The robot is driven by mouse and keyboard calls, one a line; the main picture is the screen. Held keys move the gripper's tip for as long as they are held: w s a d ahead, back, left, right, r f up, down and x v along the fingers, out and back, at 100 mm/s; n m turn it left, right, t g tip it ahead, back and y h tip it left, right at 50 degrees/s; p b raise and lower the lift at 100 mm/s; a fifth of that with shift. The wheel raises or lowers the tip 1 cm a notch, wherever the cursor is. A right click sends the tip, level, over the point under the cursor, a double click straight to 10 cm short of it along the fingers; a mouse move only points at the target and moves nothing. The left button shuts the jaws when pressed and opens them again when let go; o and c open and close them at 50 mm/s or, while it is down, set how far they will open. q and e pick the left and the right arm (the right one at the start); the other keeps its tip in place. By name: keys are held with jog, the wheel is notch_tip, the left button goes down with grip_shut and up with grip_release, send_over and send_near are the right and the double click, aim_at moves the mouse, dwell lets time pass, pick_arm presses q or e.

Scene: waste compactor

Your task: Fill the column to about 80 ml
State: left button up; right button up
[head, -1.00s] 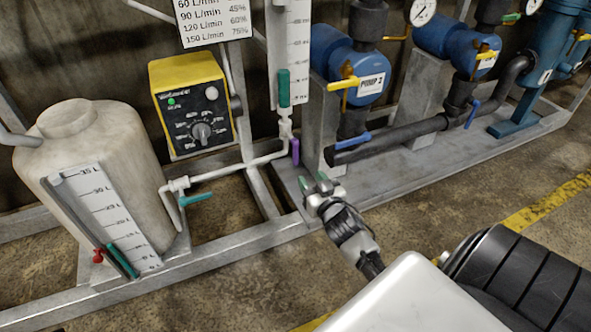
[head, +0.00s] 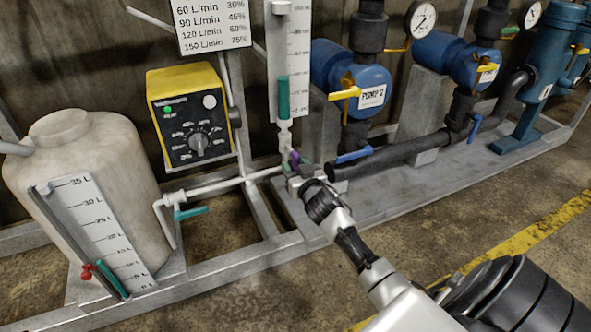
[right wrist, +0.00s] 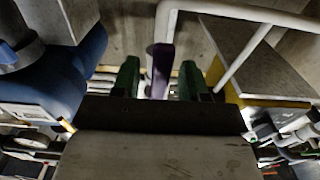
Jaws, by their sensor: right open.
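The column (head: 283,97) is a clear tube with green liquid in its lower part, in front of a white scale (head: 299,50). The liquid's top is below the middle of the scale; the marks are too blurred to read surely. A purple valve handle (head: 294,158) is just below the column, on the white pipe. My right gripper (head: 291,168) is at this handle and partly covers it. In the right wrist view the purple handle (right wrist: 162,70) stands between the two green-tipped, spread fingers (right wrist: 158,80). Contact cannot be told. My left gripper is out of view.
A white tank (head: 85,150) with a level gauge and a yellow dosing box (head: 190,115) stand on the left. A teal handle (head: 190,213) is on the white pipe. Blue pumps (head: 350,80) and dark pipes are to the right. A grey frame rail (head: 220,262) runs below.

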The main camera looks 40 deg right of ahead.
jog(key=shift+c, duration=0.2)
grip_shut()
